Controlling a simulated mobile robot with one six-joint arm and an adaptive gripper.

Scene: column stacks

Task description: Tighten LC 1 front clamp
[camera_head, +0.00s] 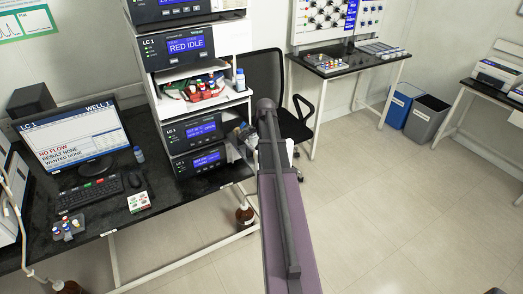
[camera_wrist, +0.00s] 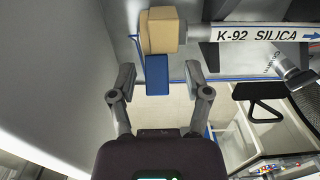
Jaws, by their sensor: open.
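The LC 1 stack (camera_head: 187,47) stands on the black bench in the head view, with one screen reading "RED IDLE". In the wrist view a tan block (camera_wrist: 160,32) sits at the left end of a white column (camera_wrist: 250,33) marked "K-92 SILICA". A blue tab (camera_wrist: 157,75) hangs just below the block. I cannot tell for sure that these are the front clamp. My gripper (camera_wrist: 160,77) is open and empty, its fingertips on either side of the blue tab, with visible gaps. In the head view my gripper cannot be made out.
A monitor (camera_head: 77,137) on the bench reads "LC 1", "WELL 1" and "NO FLOW". Small bottles (camera_head: 66,227) stand at the bench's front left. A black chair (camera_head: 270,80) stands behind my arm. Open floor (camera_head: 400,210) lies to the right.

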